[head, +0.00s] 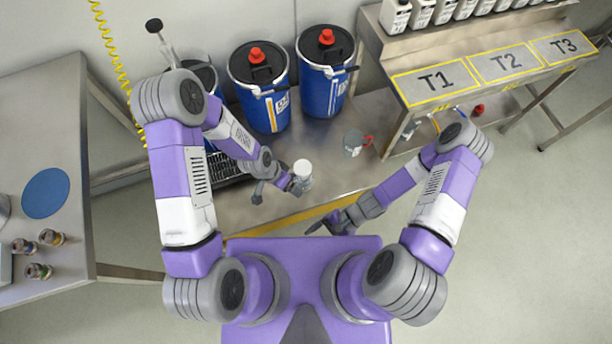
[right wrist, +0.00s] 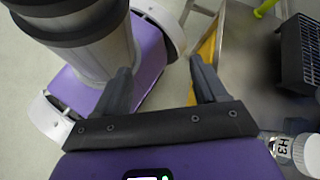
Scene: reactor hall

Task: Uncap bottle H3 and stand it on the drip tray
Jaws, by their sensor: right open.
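Bottle H3 (right wrist: 284,147) shows its label at the right edge of the right wrist view, with a white cap (right wrist: 312,156) on it. In the head view the white-capped bottle (head: 304,180) is upright beside my left gripper (head: 278,193). The left gripper's fingers look spread, with the bottle by the right-hand finger; whether they touch is unclear. My right gripper (head: 328,228) is open and empty near the bench's front edge; its spread fingers also show in the right wrist view (right wrist: 160,78). A black slatted tray, apparently the drip tray (head: 229,168), is partly hidden under my left arm; it also shows in the right wrist view (right wrist: 301,52).
Blue drums (head: 265,108) with red caps stand at the back of the bench. A raised shelf (head: 450,97) marked T1, T2, T3 is at right. A side table (head: 60,255) holds small jars.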

